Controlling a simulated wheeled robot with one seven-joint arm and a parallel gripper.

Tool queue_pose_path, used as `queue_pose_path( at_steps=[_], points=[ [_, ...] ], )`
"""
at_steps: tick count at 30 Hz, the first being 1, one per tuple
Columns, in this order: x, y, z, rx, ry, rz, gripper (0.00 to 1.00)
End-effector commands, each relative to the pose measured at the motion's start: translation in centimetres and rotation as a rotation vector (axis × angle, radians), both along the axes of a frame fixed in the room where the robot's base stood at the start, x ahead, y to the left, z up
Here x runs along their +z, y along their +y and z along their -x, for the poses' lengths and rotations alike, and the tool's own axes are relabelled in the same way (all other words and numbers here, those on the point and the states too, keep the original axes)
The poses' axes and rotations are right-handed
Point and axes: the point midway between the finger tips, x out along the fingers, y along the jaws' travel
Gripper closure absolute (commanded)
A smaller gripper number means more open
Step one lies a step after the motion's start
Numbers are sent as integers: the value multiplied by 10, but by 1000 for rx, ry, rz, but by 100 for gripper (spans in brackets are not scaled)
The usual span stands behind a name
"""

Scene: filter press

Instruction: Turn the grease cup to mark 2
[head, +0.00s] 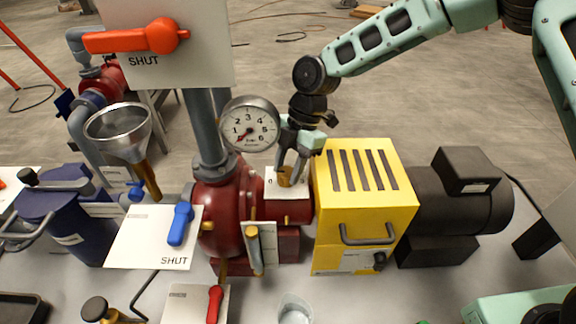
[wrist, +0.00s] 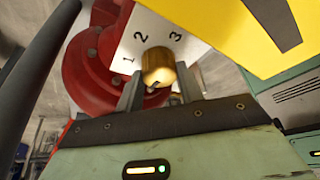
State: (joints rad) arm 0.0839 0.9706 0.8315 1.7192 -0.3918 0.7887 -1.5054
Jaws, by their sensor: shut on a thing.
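The brass grease cup (wrist: 158,68) stands on a white plate (wrist: 134,38) with the marks 1, 2 and 3 around it. In the head view the cup (head: 285,177) sits on top of the red pump (head: 220,210), just left of the yellow guard. My gripper (head: 288,165) reaches down from above, its fingers on either side of the cup. In the wrist view my gripper (wrist: 157,90) is shut on the cup. A small dark mark shows on the cup's near end; which number it points to I cannot tell.
The yellow guard (head: 363,205) stands close to the right of my gripper. A pressure gauge (head: 249,124) is close on its left. An upper panel with a red lever (head: 135,38) marked SHUT stands farther left. A clear cup (head: 295,310) is at the front.

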Motion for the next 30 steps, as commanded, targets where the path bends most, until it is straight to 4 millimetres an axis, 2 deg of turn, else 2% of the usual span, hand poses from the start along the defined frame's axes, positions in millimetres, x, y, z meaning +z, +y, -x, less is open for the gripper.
queue_pose_path(
  at_steps=[11,30],
  points=[
    [0,-2,1,-202,-3,2,86],
    [-1,-2,4,-806,-5,0,86]
  ],
)
